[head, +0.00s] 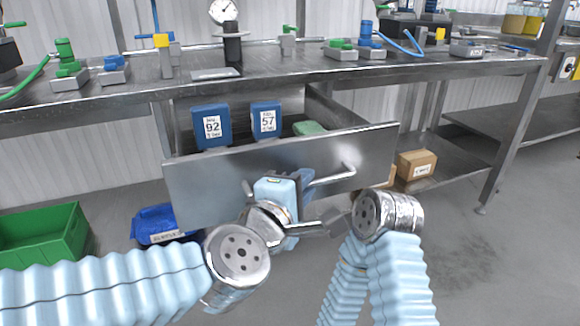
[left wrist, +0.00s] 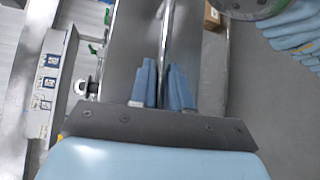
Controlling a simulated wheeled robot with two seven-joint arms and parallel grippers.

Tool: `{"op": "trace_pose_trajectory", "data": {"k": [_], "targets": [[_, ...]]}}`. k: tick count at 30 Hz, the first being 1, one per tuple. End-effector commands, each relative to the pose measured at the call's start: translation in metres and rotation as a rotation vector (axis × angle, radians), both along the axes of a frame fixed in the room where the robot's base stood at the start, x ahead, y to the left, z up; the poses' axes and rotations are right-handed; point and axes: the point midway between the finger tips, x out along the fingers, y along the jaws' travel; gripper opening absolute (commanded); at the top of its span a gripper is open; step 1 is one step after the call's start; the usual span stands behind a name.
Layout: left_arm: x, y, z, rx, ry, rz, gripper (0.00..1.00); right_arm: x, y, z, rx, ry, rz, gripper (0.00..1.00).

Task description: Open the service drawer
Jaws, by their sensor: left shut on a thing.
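The service drawer (head: 205,187) stands pulled out under the steel bench, its inside showing behind the front panel in the head view. Its bar handle (head: 338,177) runs across the front panel. My left gripper (head: 304,180) is shut on the handle. In the left wrist view the handle (left wrist: 167,38) runs between the two blue fingers of the left gripper (left wrist: 164,85). My right gripper (head: 338,220) is low in front of the drawer, right of the left wrist; its fingers are not clear.
A green crate (head: 40,235) and blue bin (head: 155,222) are at left. A cardboard box (head: 416,165) is on the lower shelf. Floor at right is clear.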

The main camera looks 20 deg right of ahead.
Motion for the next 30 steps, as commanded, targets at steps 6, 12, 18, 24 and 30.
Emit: {"op": "trace_pose_trajectory", "data": {"k": [6, 12, 18, 24, 30], "targets": [[-0.02, 0.0, -0.001, 0.002, 0.002, 0.001, 0.0, 0.0, 0.0, 0.002, -0.001, -0.001, 0.0, 0.43], [-0.025, 0.0, -0.001, 0.002, 0.003, 0.002, 0.0, 0.0, 0.0, 0.002, -0.001, -0.001, 0.0, 0.43], [-0.025, 0.0, -0.002, 0.002, 0.003, 0.002, 0.0, 0.0, 0.0, 0.002, -0.001, -0.001, 0.0, 0.43], [-0.025, 0.0, -0.001, 0.001, 0.002, 0.002, 0.34, 0.0, 0.0, 0.002, -0.001, -0.001, 0.0, 0.43], [-0.025, -0.001, -0.001, 0.0, 0.001, 0.001, 0.36, 0.0, 0.0, 0.002, -0.001, -0.001, 0.0, 0.43]]}}
